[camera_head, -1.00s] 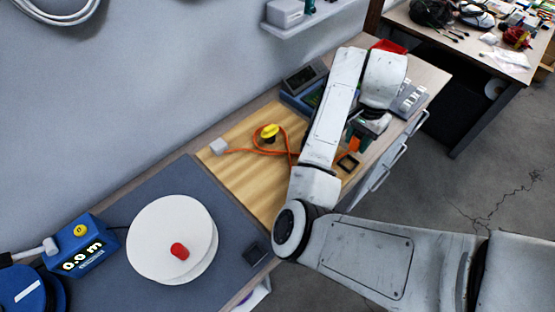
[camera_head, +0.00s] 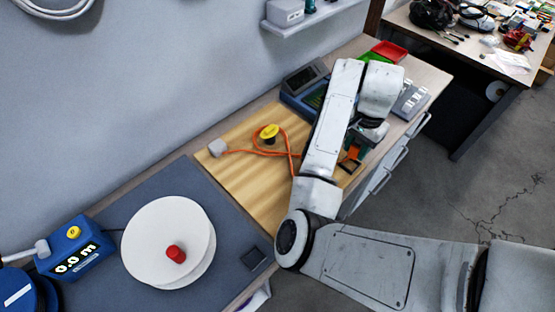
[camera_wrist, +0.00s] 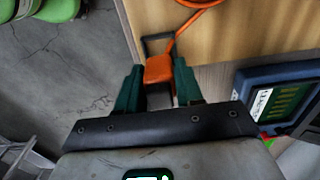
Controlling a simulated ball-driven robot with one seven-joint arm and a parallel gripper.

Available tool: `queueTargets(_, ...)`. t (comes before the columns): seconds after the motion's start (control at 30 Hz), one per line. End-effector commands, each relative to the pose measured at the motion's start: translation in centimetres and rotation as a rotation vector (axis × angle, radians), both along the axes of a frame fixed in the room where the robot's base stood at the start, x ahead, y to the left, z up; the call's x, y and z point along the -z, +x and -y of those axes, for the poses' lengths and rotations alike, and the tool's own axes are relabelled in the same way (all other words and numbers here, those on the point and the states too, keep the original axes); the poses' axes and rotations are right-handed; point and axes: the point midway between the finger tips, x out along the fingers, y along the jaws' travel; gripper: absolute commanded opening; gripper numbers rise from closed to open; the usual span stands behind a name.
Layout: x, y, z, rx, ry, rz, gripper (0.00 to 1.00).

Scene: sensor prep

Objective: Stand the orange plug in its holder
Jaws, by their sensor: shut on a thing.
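The orange plug (camera_wrist: 158,69) is between the green fingertips of my gripper (camera_wrist: 158,88) in the wrist view. In the head view the plug (camera_head: 354,153) is partly covered by my arm, and my gripper (camera_head: 357,146) is mostly hidden. The holder, a small dark square frame (camera_head: 348,166), is at the front edge of the wooden board. In the wrist view the holder (camera_wrist: 145,46) shows just beyond the plug, partly covered by it. I cannot tell whether the plug is inside the frame or above it. The orange cord (camera_head: 290,168) runs from the plug across the board.
A yellow-topped post (camera_head: 269,132) with the cord around it and a grey block (camera_head: 217,147) stand on the wooden board (camera_head: 240,185). A blue device (camera_head: 303,98) stands behind my arm. A red tray (camera_head: 390,50) is at the far end. A white reel (camera_head: 150,235) is at left.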

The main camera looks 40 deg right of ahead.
Motion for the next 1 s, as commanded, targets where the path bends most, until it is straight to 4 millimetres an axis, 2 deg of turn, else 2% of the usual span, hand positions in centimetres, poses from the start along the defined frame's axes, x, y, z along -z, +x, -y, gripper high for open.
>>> queueTargets(0.27, 0.2, 0.0, 0.0, 0.000, 0.000, 0.000, 0.06)
queueTargets(0.8, 2.6, 0.0, 0.0, 0.000, 0.001, -0.001, 0.06)
queueTargets(1.0, 2.8, 0.0, 0.0, 0.000, 0.000, 0.000, 0.06)
